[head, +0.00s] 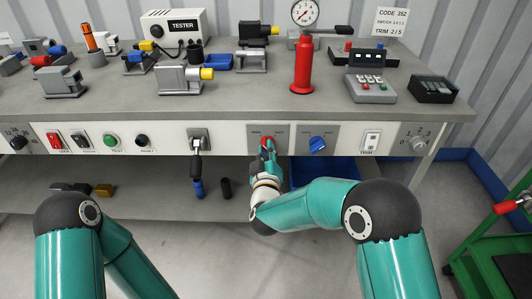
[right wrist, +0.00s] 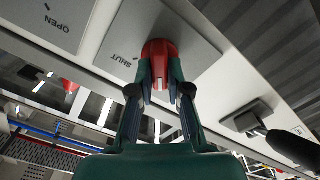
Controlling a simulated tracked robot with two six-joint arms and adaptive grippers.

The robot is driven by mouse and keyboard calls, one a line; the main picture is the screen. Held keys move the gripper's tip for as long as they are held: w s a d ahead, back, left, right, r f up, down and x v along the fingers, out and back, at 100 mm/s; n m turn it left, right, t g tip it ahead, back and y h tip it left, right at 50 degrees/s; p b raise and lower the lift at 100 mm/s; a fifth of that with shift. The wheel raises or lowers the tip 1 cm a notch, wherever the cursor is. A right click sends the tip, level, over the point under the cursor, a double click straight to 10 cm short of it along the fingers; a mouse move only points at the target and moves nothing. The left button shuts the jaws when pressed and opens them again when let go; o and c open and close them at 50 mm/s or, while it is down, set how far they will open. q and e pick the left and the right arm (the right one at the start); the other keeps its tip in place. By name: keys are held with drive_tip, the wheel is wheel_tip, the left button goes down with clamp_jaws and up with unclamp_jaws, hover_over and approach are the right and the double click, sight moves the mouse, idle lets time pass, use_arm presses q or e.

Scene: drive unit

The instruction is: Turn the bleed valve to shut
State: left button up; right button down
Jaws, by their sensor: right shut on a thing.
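A red valve knob (head: 266,141) sits on a grey plate (head: 254,130) on the bench's front panel. My right gripper (head: 268,151) reaches up to it from below. In the right wrist view, my right gripper (right wrist: 160,82) is shut on the red knob (right wrist: 160,50), one finger on each side. The word SHUT shows upside down on the plate (right wrist: 193,42), left of the knob. OPEN shows on a neighbouring plate (right wrist: 58,24). My left gripper is out of view.
A blue knob (head: 317,144) sits just right of the red one. A lever with a dark handle (head: 197,168) hangs from the panel to the left. A red bottle-shaped object (head: 302,66) and a tester (head: 174,28) stand on the bench (head: 225,105).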

drive_tip(key=shift+d+f+m+b, duration=0.15)
drive_tip(key=shift+m+b, duration=3.55)
drive_tip(key=shift+m, duration=0.5)
drive_tip(key=shift+d+f+m+b, duration=0.1)
drive_tip(key=shift+d+m+b, duration=0.05)
drive_tip(key=shift+m+b, duration=3.8)
drive_tip(key=shift+m, duration=0.35)
drive_tip(key=c, duration=1.1)
unclamp_jaws()
drive_tip(key=shift+r, duration=0.1)
drive_tip(key=s, duration=1.2)
